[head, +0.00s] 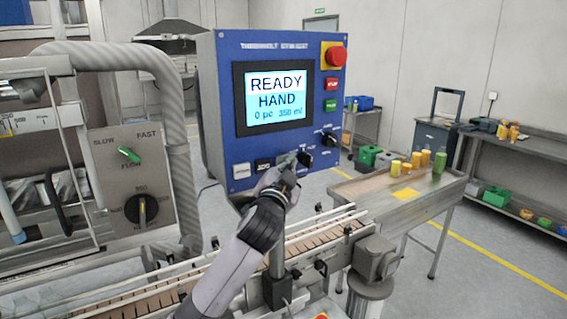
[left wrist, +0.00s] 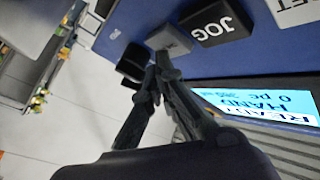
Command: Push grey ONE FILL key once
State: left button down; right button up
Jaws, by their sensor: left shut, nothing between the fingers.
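The blue control panel (head: 215,100) carries a row of keys under its screen. The grey key (left wrist: 168,38) sits between the black JOG key (left wrist: 218,22) and a black knob (left wrist: 132,62). In the head view the grey key (head: 284,158) is partly hidden by my gripper. My left gripper (head: 289,173) is shut and empty, its fingertips right at the lower part of the grey key. In the left wrist view the closed fingertips (left wrist: 161,62) point at that key. I cannot tell whether they touch it. My right gripper is not in view.
The screen (head: 275,97) reads READY HAND, 0 pc, 350 ml. A white RESET key (head: 241,171) is at the row's left. A red emergency button (head: 337,56) is at upper right. A conveyor (head: 310,238) runs below my arm. A side table (head: 350,188) stands to the right.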

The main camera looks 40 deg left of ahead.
pick_arm(q)
jog(key=shift+w+a, duration=0.1)
jog(key=shift+a, duration=0.25)
dwell(0.3)
jog(key=shift+d, duration=0.15)
jog(key=shift+s+d, duration=0.3)
jog(key=shift+d, duration=0.4)
jog(key=d, duration=0.1)
jog(key=s+d, duration=0.1)
jog(key=d, duration=0.1)
jog(key=s+d+p, duration=0.1)
jog(key=shift+d, duration=0.25)
jog(key=shift+f, duration=0.1)
dwell(0.8)
